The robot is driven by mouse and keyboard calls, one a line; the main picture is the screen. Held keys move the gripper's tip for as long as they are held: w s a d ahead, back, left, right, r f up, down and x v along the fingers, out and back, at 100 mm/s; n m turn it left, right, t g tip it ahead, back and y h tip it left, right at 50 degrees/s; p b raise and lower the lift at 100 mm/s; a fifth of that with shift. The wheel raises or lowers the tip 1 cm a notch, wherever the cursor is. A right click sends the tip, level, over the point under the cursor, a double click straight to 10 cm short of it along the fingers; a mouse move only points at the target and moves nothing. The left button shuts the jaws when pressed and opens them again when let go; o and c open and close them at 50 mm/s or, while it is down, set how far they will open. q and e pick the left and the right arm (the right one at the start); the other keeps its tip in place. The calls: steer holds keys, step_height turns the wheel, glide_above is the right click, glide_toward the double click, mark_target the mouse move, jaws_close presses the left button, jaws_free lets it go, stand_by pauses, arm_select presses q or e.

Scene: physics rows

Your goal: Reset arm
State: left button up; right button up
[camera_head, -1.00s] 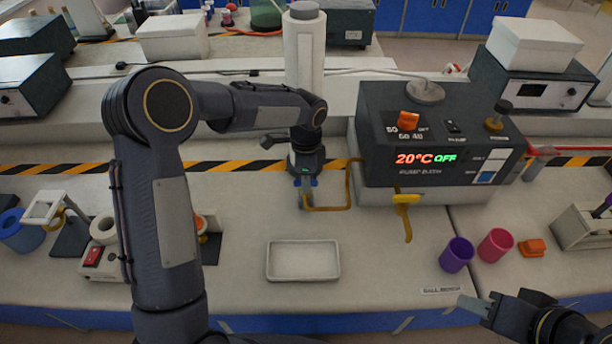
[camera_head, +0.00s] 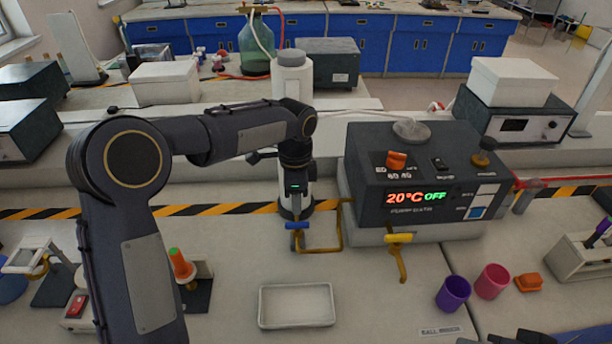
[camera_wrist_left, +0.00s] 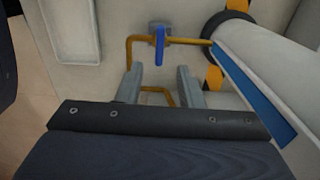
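My left gripper (camera_head: 296,212) hangs in front of the white column (camera_head: 292,80), above a blue valve handle (camera_head: 297,226) on a brass pipe. In the left wrist view its two fingers (camera_wrist_left: 160,85) are apart with nothing between them. The blue handle (camera_wrist_left: 160,45) shows just beyond the fingertips, apart from them. My right gripper (camera_head: 515,337) shows only as a dark part at the bottom edge. Its fingers cannot be made out.
A heater box (camera_head: 430,180) reading 20°C OFF stands right of the left gripper, with a yellow-handled tap (camera_head: 398,238). A white tray (camera_head: 297,322), purple cup (camera_head: 453,293) and pink cup (camera_head: 491,281) stand in front. Bench between tray and cups is clear.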

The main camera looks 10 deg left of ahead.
arm_select(q)
steer(key=s+a+r+n+t+h, duration=0.1)
steer(key=s+a+r+n, duration=0.25)
steer(key=s, duration=0.35)
steer(key=s+a+r+n+t+h, duration=0.1)
steer(key=s+a+r+n, duration=0.25)
steer(key=s, duration=0.35)
steer(key=s+d+f+n+t+h, duration=0.1)
steer(key=s+f+n+t, duration=0.2)
steer(key=s+n, duration=0.6)
steer(key=s, duration=0.5)
steer(key=shift+s+f+n+t+h, duration=0.2)
steer(key=shift+s+n+t+h, duration=0.1)
steer(key=shift+n+h, duration=0.1)
